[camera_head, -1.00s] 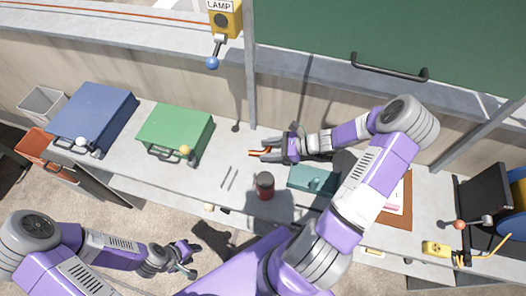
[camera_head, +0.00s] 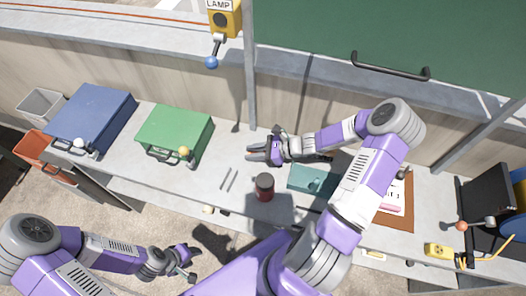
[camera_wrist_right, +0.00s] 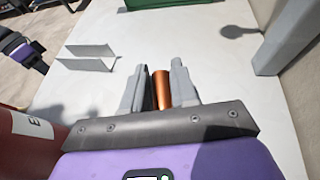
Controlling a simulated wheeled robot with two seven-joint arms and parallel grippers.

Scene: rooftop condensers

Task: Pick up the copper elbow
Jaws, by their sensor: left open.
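The copper elbow (camera_wrist_right: 161,90) shows in the right wrist view as an orange-brown tube between the fingers of my right gripper (camera_wrist_right: 158,85). It lies close to the right-hand finger, with a narrow gap on the left, so the fingers look open around it. My left gripper (camera_head: 192,262) is open and empty, off the bench's front edge at lower left.
A teal block (camera_head: 312,181) sits to the right. Green (camera_head: 176,131) and blue (camera_head: 92,117) boxes stand left. The bench (camera_head: 222,158) between is clear.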

